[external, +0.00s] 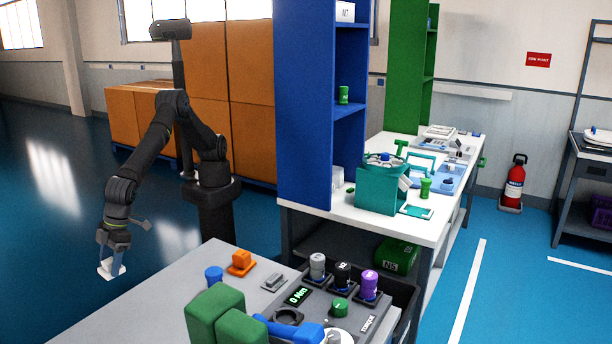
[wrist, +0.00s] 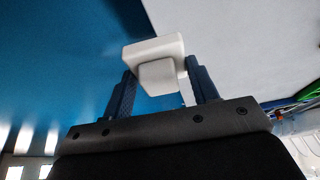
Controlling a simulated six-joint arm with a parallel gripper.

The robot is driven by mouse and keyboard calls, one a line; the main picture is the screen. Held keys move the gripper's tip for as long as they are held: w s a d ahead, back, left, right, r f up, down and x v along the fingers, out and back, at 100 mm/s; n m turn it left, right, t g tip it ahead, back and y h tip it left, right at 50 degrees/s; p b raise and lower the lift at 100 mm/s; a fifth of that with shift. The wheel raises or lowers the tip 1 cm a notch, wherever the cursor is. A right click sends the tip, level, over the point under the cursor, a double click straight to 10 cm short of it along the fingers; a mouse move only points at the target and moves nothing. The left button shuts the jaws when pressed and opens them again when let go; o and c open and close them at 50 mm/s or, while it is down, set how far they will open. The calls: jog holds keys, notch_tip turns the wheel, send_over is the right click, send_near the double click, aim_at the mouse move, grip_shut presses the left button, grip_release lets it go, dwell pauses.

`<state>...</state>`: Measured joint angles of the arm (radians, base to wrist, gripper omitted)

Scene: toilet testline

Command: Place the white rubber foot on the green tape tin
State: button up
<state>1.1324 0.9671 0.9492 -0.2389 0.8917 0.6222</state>
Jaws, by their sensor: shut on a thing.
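My gripper (external: 112,262) is at the left in the external view, beside the grey table's far left edge and over the floor. It is shut on a white block-like piece, the white rubber foot (external: 108,270). In the wrist view, the foot (wrist: 152,50) sits between the two blue fingers of my gripper (wrist: 160,80). I cannot tell for sure which green thing is the tape tin. A short round green piece (external: 340,307) is on the dark panel on the table; a green cylinder (external: 343,95) stands on the blue shelf, and another (external: 425,188) on the white bench.
The grey table (external: 150,315) holds an orange block (external: 241,262), a blue cylinder (external: 213,275), large green blocks (external: 215,318), and grey, black and purple bottles (external: 369,284). The tall blue shelf (external: 305,110) rises behind. The table's left part is bare.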

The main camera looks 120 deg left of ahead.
send_over(133, 314)
jog(key=a, duration=0.2)
jog(key=f, duration=0.5)
jog(key=shift+w+d+f, duration=0.2)
jog(key=shift+d+f, duration=0.05)
jog(key=shift+f, duration=0.1)
jog(key=shift+s+f, duration=0.2)
jog(key=shift+f, duration=1.45)
jog(key=shift+f, duration=0.2)
jog(key=o, duration=1)
jog(key=shift+o, duration=0.2)
jog(key=shift+o, duration=0.4)
jog(key=v, duration=1.7)
jog(key=shift+a, duration=0.2)
